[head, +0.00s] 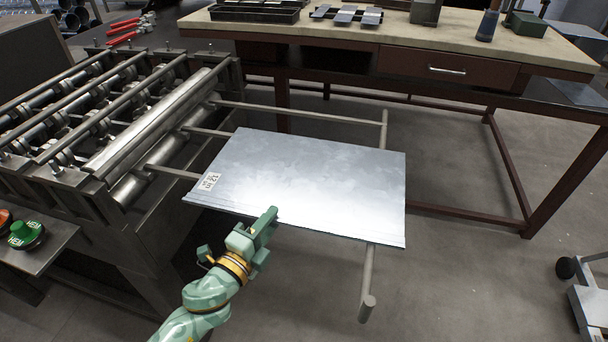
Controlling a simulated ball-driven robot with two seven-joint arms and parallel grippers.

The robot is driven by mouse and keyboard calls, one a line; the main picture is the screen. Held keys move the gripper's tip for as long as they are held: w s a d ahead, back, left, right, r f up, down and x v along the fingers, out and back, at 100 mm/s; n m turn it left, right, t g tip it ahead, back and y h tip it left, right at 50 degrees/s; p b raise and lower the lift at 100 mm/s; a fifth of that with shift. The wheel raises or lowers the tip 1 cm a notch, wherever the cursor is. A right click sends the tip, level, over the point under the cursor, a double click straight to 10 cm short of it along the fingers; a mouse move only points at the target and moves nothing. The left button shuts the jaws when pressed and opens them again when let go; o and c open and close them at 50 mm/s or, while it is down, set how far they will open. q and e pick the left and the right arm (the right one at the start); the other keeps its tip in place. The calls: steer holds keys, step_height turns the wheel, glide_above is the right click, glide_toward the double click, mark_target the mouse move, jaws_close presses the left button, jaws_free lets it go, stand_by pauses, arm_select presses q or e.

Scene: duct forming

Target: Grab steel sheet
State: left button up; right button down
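The steel sheet (310,180) is a flat, shiny grey panel with a small white label at its left corner. It lies across the support bars (300,114) on the outfeed side of the roll forming machine (120,120). My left gripper (270,218) is at the sheet's near edge, left of its middle, and its fingertips overlap that edge in the head view. I cannot tell whether its fingers are apart or closed on the sheet. My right gripper is not in view.
A workbench (400,45) with trays and tools stands behind the sheet. Red-handled pliers (124,36) lie on the machine's far side. A green button (22,232) sits at the left edge. A wheeled cart (590,300) is at lower right. Floor right of the sheet is clear.

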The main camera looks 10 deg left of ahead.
mark_target(280, 207)
arm_select(q)
steer(key=x, duration=0.5)
steer(key=shift+a, duration=0.1)
steer(key=shift+s, duration=0.1)
jaws_close()
stand_by(1.0)
steer(key=shift+r, duration=0.1)
